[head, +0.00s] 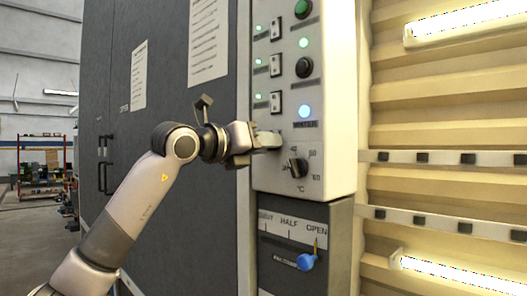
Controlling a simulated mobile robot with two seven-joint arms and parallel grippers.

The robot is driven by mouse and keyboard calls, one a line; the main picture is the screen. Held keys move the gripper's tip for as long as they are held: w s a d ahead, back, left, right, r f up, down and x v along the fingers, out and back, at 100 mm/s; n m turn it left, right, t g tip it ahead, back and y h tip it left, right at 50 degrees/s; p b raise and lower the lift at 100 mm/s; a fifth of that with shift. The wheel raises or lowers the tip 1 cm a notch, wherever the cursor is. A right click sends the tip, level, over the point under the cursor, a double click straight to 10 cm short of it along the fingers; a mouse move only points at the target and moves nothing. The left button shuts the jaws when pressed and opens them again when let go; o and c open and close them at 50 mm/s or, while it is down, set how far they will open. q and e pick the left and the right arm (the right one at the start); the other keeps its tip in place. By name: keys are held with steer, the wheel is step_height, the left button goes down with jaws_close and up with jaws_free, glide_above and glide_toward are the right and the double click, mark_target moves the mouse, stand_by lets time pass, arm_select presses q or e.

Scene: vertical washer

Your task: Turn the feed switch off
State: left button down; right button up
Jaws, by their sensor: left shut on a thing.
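The light control panel (337,100) stands right of centre, with three small black-and-white rocker switches (276,65) in a column and a lit green lamp beside each. The lettering is too small to tell which is the feed switch. My left gripper (268,140) is at the panel face, just below the lowest rocker switch (276,103). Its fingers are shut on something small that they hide. A black dial (297,168) with a temperature scale is just below and right of the fingertips. My right gripper is not in view.
A blue-knobbed lever (306,262) sits under a SHUT/HALF/OPEN plate, near OPEN. A tall dark cabinet (205,225) with paper sheets fills the left of the panel. Ribbed wall and bright lamps (465,22) are at right. A red shelf rack (42,165) stands far left.

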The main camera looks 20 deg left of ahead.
arm_select(q)
steer(key=shift+n, duration=1)
steer(key=c, duration=1.2)
jaws_free()
steer(key=b+v, duration=0.2)
steer(key=v, duration=0.5)
